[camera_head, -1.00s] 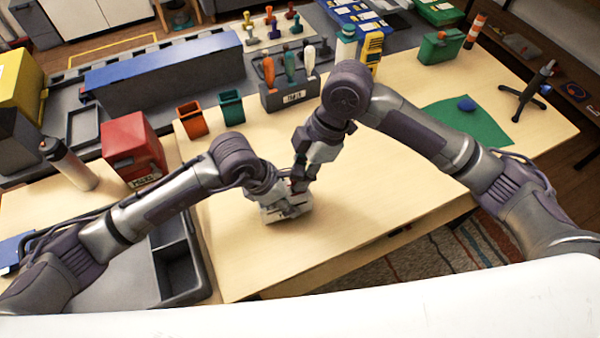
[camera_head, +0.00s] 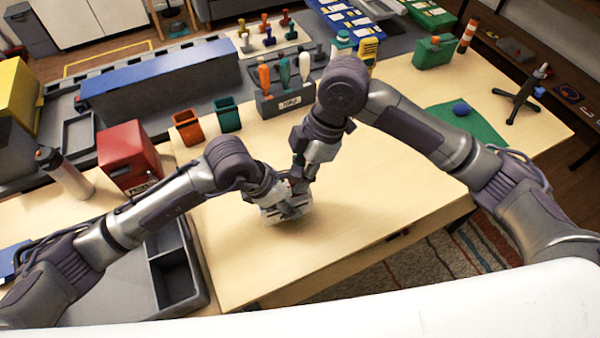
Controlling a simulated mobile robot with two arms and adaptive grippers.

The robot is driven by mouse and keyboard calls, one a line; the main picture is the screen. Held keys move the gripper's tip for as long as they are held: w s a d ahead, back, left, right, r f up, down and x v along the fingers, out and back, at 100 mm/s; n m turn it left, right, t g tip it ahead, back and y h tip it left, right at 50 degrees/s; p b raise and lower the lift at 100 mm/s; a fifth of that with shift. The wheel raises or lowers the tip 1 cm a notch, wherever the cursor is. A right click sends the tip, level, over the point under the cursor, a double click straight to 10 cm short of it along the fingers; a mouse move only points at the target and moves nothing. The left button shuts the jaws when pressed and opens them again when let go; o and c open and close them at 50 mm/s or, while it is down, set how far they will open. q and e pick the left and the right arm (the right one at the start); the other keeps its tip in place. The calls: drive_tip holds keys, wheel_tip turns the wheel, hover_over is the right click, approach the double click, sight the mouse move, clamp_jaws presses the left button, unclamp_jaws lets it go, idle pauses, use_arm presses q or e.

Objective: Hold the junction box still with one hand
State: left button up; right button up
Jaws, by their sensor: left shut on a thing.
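The junction box (camera_head: 287,211) is a small light-grey box on the wooden table, in the middle of the head view, partly hidden by both grippers. My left gripper (camera_head: 272,200) reaches in from the left, low at the box's left side, and is shut on it. My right gripper (camera_head: 299,186) points down over the top of the box from above. Its fingertips are small and overlap the box, so I cannot tell whether they are open or shut. No wire can be made out clearly.
A grey rack with screwdrivers (camera_head: 283,101) stands behind the box. Orange (camera_head: 187,128) and green (camera_head: 228,114) bins and a red box (camera_head: 127,155) stand at the back left. A grey divided tray (camera_head: 196,277) lies left. The wooden table (camera_head: 390,190) is clear to the right.

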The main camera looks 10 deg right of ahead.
use_arm(q)
drive_tip(key=a+f, duration=0.1)
drive_tip(key=s+a+f+y, duration=0.1)
drive_tip(key=f, duration=0.1)
drive_tip(key=shift+f+g, duration=0.15)
drive_tip(key=shift+g, duration=0.15)
use_arm(e)
drive_tip(key=v, duration=0.8)
use_arm(q)
drive_tip(key=o, duration=1)
drive_tip(key=shift+d, duration=0.15)
drive_tip(key=o, duration=0.4)
drive_tip(key=shift+o, duration=0.2)
drive_tip(key=shift+r, duration=0.25)
drive_tip(key=shift+d, duration=0.1)
drive_tip(key=shift+r, duration=0.15)
drive_tip(key=v, duration=1.1)
drive_tip(key=shift+a+r, duration=0.3)
